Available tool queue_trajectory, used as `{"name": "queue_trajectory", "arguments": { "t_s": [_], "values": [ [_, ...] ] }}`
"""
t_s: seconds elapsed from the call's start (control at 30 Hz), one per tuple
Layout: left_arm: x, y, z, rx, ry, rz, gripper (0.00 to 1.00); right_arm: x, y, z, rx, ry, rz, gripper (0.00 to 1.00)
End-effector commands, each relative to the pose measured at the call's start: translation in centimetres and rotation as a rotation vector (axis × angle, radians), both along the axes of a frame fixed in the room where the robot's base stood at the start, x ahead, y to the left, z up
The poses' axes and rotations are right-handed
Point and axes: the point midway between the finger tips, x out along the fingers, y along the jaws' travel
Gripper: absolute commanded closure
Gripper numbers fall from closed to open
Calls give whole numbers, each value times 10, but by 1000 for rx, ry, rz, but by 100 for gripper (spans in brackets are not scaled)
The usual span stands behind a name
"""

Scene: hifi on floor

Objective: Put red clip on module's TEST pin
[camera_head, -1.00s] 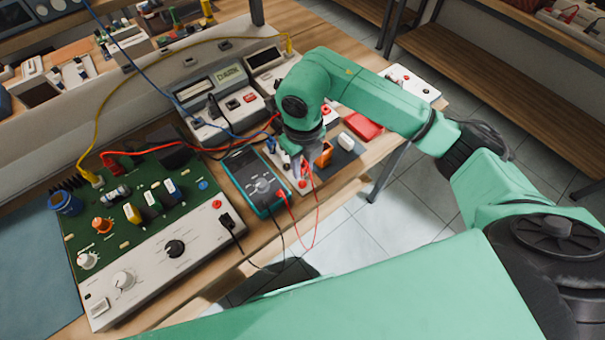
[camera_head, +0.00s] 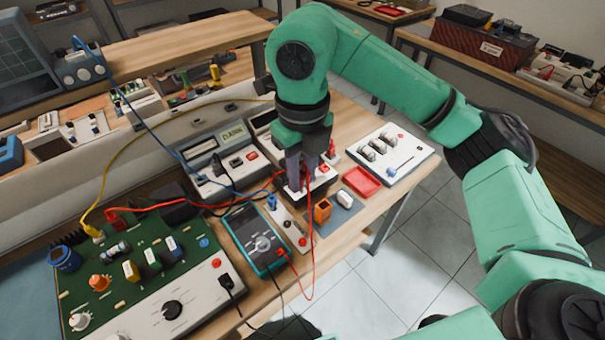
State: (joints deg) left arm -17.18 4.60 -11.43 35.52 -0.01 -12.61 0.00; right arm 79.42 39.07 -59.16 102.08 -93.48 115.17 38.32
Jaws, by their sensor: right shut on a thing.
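My right gripper (camera_head: 297,184) points down in the middle of the view, above the bench. It is shut on the end of a red lead, presumably the red clip, which is mostly hidden by the fingers. The red lead (camera_head: 312,235) hangs from there in a loop to the teal multimeter (camera_head: 254,238). Behind and beside the fingers is a dark box with a white top and red parts (camera_head: 322,182); I cannot tell whether the fingers touch it. I cannot make out a TEST label, so which unit is the module is unclear. My left gripper is out of view.
A pale strip (camera_head: 287,226) carries a blue clip and a red button. An orange block (camera_head: 322,210) and a white block (camera_head: 345,200) lie beside it. The green board (camera_head: 150,275) fills the left.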

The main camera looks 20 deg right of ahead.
Motion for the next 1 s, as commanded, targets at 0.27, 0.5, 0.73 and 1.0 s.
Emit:
{"name": "queue_trajectory", "arguments": {
  "t_s": [0.27, 0.5, 0.73, 1.0],
  "values": [
    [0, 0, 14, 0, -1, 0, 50, 0, 0, 16, 0, 0, 0, 100],
    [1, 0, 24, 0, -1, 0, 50, 0, 0, 28, 1, 0, 0, 100],
    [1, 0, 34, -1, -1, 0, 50, 0, 0, 40, 0, 0, 0, 100],
    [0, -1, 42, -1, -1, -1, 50, 0, 0, 49, 0, 0, -1, 100]
  ]
}}
